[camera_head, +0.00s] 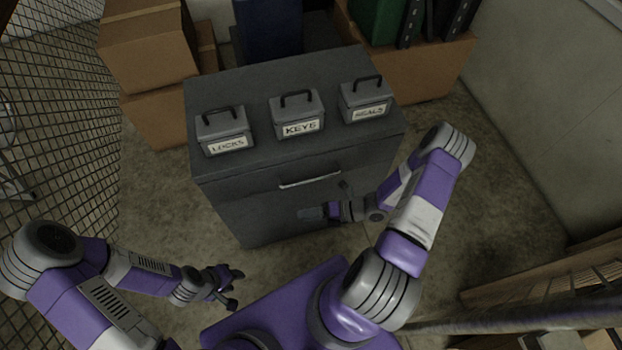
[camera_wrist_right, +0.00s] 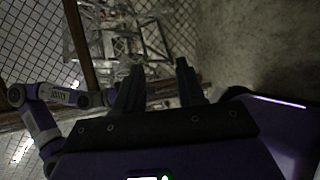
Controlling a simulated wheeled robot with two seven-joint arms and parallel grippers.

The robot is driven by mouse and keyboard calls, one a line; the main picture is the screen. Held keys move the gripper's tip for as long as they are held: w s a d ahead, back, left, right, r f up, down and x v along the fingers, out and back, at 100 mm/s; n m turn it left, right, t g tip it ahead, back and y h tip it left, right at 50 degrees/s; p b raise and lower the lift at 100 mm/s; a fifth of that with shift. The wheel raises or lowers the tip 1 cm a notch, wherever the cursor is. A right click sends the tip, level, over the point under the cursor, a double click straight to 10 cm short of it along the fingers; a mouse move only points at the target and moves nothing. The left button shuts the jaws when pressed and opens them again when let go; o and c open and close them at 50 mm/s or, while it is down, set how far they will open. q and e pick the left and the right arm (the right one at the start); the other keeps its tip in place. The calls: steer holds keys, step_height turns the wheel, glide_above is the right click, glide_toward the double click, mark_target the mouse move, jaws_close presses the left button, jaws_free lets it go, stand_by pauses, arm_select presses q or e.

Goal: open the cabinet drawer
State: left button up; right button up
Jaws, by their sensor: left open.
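The dark grey cabinet (camera_head: 240,212) stands in the middle of the head view. Its drawer front bears a pale bar handle (camera_head: 310,179) and looks flush with the body. My right gripper (camera_head: 318,212) is in front of the cabinet, below the handle and apart from it. In the right wrist view (camera_wrist_right: 157,85) its two dark fingers stand apart with nothing between them; neither drawer nor handle can be made out there. My left gripper (camera_head: 232,288) is open and empty, low and to the left of the cabinet.
Three grey boxes labelled LOCKS (camera_head: 226,132), KEYS (camera_head: 297,114) and SEALS (camera_head: 365,100) stand on the cabinet top. Cardboard boxes (camera_head: 150,55) are behind left. Wire mesh (camera_head: 60,120) lines the left side; a wall (camera_head: 560,100) bounds the right. Floor beside the cabinet is bare.

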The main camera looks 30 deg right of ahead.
mark_target(311, 180)
steer(key=w+d+r+m+t+h, duration=0.1)
steer(key=w+d+m+t+h, duration=0.3)
steer(key=d+m+t, duration=0.45)
steer(key=shift+m+g, duration=0.45)
steer(key=shift+g, duration=0.4)
steer(key=w, duration=0.2)
steer(key=w+a, duration=0.1)
steer(key=w, duration=0.1)
steer(key=w+a+b, duration=0.1)
steer(key=w, duration=0.1)
steer(key=shift+w+f, duration=0.1)
steer(key=shift+f, duration=0.15)
jaws_close()
